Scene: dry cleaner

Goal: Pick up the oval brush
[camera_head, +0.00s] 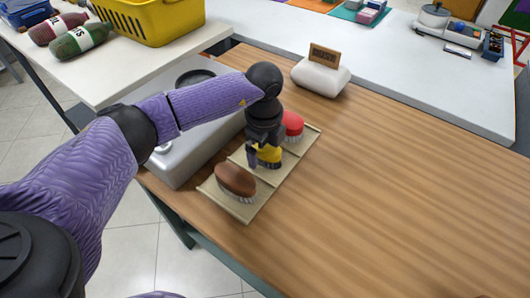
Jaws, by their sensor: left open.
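A tan divided tray (262,188) on the wooden counter holds three brushes. A brown brush with an oval back (235,178) lies in the near compartment, bristles down. A yellow brush (271,155) is in the middle compartment, partly hidden by my left gripper. A red brush (294,122) is in the far compartment, also partly covered. My left gripper (257,157) is open and points down over the middle compartment, at the yellow brush. I cannot tell whether its fingers touch that brush. My right gripper is not in view.
A grey metal unit (205,135) stands left of the tray. A white block with a wooden sign (320,77) stands behind it. A yellow basket (152,18) and bottles (80,39) are on the back left table. The wooden counter (410,180) is clear on the right.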

